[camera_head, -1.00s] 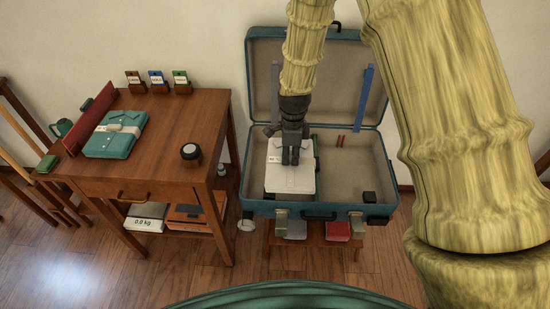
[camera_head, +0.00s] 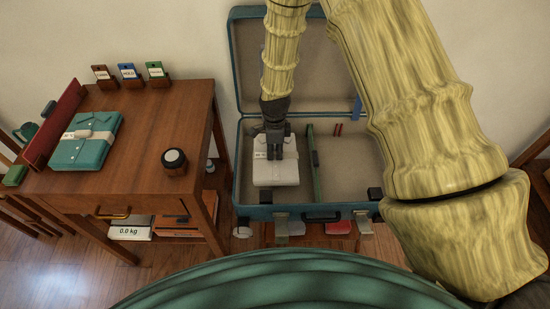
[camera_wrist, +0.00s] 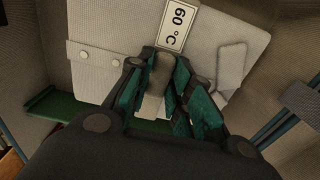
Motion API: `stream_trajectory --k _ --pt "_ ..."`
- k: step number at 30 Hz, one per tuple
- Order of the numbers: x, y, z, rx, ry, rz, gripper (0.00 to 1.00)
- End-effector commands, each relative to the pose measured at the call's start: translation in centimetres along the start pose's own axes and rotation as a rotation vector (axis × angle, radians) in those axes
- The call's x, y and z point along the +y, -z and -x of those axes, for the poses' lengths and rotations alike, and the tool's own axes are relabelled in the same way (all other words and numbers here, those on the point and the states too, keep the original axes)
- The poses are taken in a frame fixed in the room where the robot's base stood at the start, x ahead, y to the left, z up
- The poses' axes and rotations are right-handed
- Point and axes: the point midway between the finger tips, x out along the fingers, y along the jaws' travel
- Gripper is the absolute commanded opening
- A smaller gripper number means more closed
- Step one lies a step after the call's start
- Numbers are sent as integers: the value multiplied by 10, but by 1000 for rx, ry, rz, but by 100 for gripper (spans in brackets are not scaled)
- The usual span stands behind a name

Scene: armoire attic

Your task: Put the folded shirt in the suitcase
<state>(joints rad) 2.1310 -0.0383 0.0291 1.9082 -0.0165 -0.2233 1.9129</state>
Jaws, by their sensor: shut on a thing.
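The open blue suitcase (camera_head: 345,210) stands in the middle of the head view, its lid leaning back to the wall. A white folded shirt (camera_head: 275,176) is within its left part, left of a green divider (camera_head: 314,165). My gripper (camera_head: 274,155) points down over the shirt. In the wrist view my gripper (camera_wrist: 160,85) is shut on a grey grip piece at the middle of the white shirt (camera_wrist: 105,55), which bears a "60 °C" label (camera_wrist: 176,27). I cannot tell whether the shirt touches the suitcase floor. A teal folded shirt (camera_head: 83,152) lies on the desk.
The wooden desk (camera_head: 150,130) stands left of the suitcase. It carries a red upright board (camera_head: 55,125), several tag holders along its back and a dark round item (camera_head: 174,162). The suitcase's right part is mostly clear.

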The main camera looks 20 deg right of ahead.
Motion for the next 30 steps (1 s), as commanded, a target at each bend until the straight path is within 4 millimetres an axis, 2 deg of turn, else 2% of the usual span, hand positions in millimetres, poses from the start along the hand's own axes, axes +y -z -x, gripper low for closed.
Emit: stream_trajectory --k 5,15,26,27,30 --pt "0 1 -8 0 0 -1 0" --pt "0 1 -43 0 1 -2 0" --pt "0 1 -46 0 1 -2 0" --pt "0 1 -46 0 1 -2 23" --pt "0 1 -46 0 1 -2 41"
